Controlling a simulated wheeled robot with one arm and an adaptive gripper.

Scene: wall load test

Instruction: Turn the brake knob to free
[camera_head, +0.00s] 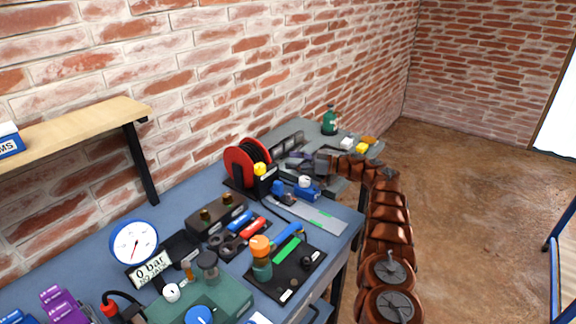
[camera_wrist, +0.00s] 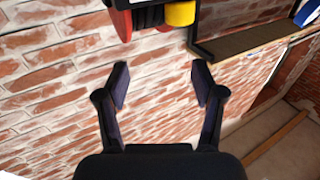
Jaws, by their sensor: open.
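A red reel (camera_head: 236,156) with a dark coil stands on the blue bench, with a yellow knob (camera_head: 260,169) on its near side. In the wrist view the reel's red disc (camera_wrist: 121,22) and the yellow part (camera_wrist: 180,14) show at the top edge, cut off by the frame. I cannot tell for sure which knob is the brake knob, and no free marking is readable. My gripper (camera_head: 296,160) is to the right of the reel, apart from it. In the wrist view my gripper (camera_wrist: 161,80) is open and empty, with brick wall showing between its fingers.
A blue block with a white knob (camera_head: 305,181) sits right of the reel. A dark box (camera_head: 216,213), an orange-topped cylinder (camera_head: 261,258) and a gauge (camera_head: 134,243) stand nearer. A green bottle (camera_head: 329,121) is at the far end. A wooden shelf (camera_head: 75,130) juts from the wall.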

